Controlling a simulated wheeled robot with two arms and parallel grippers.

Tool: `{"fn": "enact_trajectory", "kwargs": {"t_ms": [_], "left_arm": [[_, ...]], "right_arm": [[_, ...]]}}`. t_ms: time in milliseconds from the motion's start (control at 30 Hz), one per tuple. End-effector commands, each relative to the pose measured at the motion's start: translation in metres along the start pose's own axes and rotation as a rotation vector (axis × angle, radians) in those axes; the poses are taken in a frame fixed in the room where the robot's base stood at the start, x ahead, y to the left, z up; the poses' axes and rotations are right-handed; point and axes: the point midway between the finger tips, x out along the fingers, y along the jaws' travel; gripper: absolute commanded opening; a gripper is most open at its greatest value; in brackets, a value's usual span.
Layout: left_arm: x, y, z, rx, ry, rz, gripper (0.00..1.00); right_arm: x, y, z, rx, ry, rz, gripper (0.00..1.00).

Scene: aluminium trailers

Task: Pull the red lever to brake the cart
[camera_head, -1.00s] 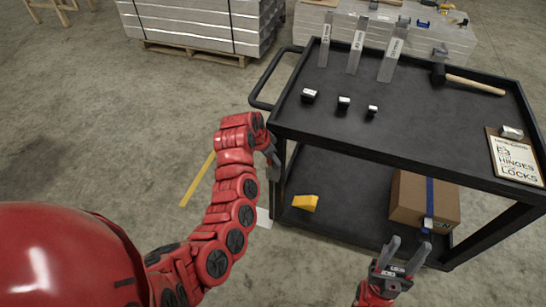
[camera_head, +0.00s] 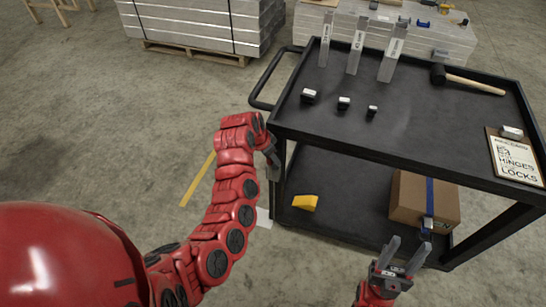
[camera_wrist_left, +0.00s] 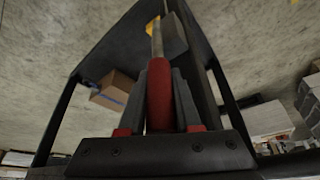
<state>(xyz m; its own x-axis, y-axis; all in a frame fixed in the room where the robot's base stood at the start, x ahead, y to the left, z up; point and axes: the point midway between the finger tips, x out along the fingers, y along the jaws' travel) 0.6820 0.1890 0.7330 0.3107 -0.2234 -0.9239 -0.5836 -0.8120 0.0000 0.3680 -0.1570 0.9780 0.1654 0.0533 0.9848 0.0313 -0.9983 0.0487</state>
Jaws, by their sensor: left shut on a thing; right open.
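The black cart (camera_head: 420,130) stands at the right in the head view. The red lever (camera_wrist_left: 159,95) shows in the left wrist view as a red grip on a metal rod, between the two grey fingers of my left gripper (camera_wrist_left: 160,90). The fingers are shut on it. In the head view my left gripper (camera_head: 273,160) is at the cart's left end, just below the top shelf, and the lever is hidden there. My right gripper (camera_head: 407,257) is open and empty, in front of the cart's near side.
The top shelf holds several small black blocks, upright metal profiles (camera_head: 356,52), a mallet (camera_head: 468,80) and a clipboard (camera_head: 515,158). The lower shelf holds a yellow wedge (camera_head: 304,202) and a cardboard box (camera_head: 408,198). Pallet stacks (camera_head: 195,22) stand behind. The floor left is clear.

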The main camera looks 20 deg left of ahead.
Motion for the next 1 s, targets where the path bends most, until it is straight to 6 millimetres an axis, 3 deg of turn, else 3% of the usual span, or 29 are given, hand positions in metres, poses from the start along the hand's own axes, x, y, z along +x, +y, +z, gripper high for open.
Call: {"fn": "enact_trajectory", "kwargs": {"t_ms": [633,1000], "left_arm": [[0.000,0.002,-0.001,0.005,-0.007,-0.008,0.00],[0.005,0.022,-0.012,0.069,-0.112,-0.144,0.00]], "right_arm": [[0.002,0.000,0.000,0.000,0.000,0.000,0.50],[0.027,0.001,-0.005,0.000,0.000,0.000,0.50]]}}
